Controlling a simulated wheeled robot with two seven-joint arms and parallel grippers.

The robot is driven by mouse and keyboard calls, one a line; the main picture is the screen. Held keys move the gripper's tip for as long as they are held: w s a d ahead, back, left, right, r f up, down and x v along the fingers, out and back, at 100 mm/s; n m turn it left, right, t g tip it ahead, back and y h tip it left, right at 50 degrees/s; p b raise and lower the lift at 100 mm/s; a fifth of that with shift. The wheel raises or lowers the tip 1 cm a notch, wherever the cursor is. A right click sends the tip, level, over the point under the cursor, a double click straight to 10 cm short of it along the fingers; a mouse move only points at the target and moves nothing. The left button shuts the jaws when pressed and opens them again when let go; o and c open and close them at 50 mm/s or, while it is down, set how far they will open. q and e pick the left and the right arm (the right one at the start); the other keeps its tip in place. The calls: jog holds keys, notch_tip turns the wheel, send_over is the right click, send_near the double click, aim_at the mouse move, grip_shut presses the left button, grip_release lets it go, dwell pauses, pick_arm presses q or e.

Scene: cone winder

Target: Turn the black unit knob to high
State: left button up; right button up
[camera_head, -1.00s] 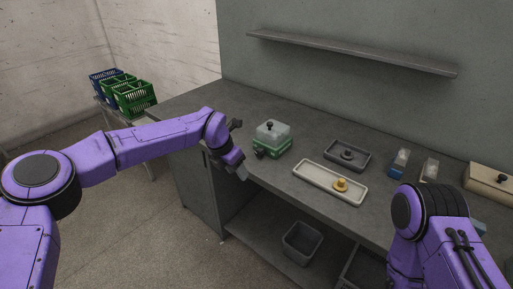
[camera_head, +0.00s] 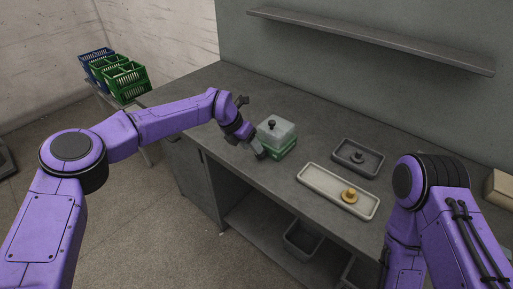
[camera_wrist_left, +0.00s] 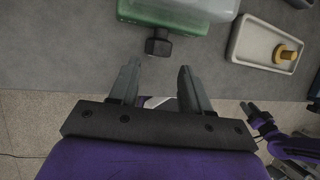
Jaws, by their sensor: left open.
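The unit is a green box (camera_head: 284,149) with a clear, pale cover (camera_head: 277,131) and a small black knob on top (camera_head: 272,124). In the left wrist view its green front (camera_wrist_left: 157,18) carries a black knob (camera_wrist_left: 158,46). My left gripper (camera_head: 260,155) is at the unit's front left corner and hides that front knob in the head view. In the left wrist view the left gripper (camera_wrist_left: 158,68) is open and empty. The front knob is just beyond the fingertips, roughly centred between them. My right gripper (camera_wrist_left: 251,108) shows small at the right of the wrist view; its jaws are unclear.
A pale tray (camera_head: 318,189) with a yellow knobbed piece (camera_head: 349,195) lies right of the unit. A dark tray (camera_head: 341,163) sits behind it. A wall shelf (camera_head: 370,40) runs above. A grey bin (camera_head: 303,238) stands below the counter. Baskets (camera_head: 120,80) are at far left.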

aim_at(258, 162)
pick_arm(q)
jog(key=x, duration=0.3)
jog(key=p+x, duration=0.1)
jog(key=x, duration=0.1)
jog(key=shift+w+a, duration=0.1)
jog(key=shift+w, duration=0.2)
jog(key=shift+s, duration=0.15)
jog(key=c, duration=0.8)
jog(key=shift+f+y+b, duration=0.15)
jog(key=shift+y+b, duration=0.15)
jog(key=shift+b, duration=0.05)
jog(key=t+y+b, duration=0.2)
jog(key=m+y+b, duration=0.1)
jog(key=shift+s+d+f+t, duration=0.1)
jog(key=shift+s+d+t, duration=0.2)
jog(key=shift+d+t, duration=0.1)
jog(key=shift+y, duration=0.4)
jog(key=o, duration=0.8)
jog(key=shift+w, duration=0.1)
